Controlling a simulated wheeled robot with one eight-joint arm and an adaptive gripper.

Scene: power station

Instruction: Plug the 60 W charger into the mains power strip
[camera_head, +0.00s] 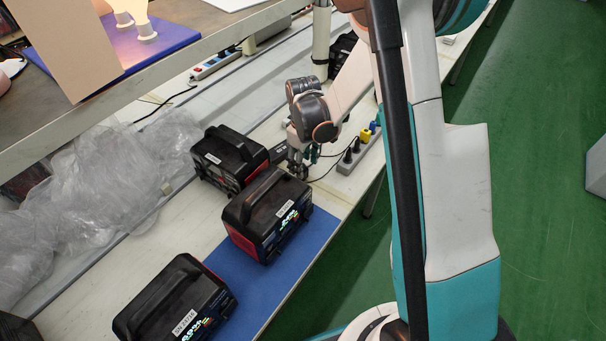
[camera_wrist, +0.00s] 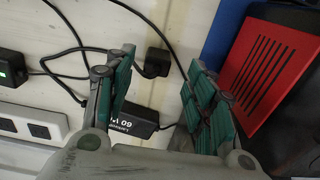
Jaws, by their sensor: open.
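The black 60 W charger (camera_wrist: 143,120) lies on the bench in the wrist view, its "60 W" label upside down and its ends partly hidden by my fingers. A black plug (camera_wrist: 157,62) on a dark cable lies just beyond it, between the lines of my fingers. My gripper (camera_wrist: 155,85) is open and empty above them; in the head view my gripper (camera_head: 299,168) points down beside the black power units. A pale power strip (camera_head: 360,152) to its right holds black, yellow and blue plugs. A white strip (camera_wrist: 35,125) shows sockets at the lower left of the wrist view.
Black-and-red power units (camera_head: 268,215) stand close by on the bench, some on a blue mat (camera_head: 250,285). One unit's red side (camera_wrist: 268,75) is right of my fingers. Loose cables (camera_wrist: 75,50) cross the bench. Another strip (camera_head: 215,64) lies behind; crumpled plastic (camera_head: 90,185) fills the left.

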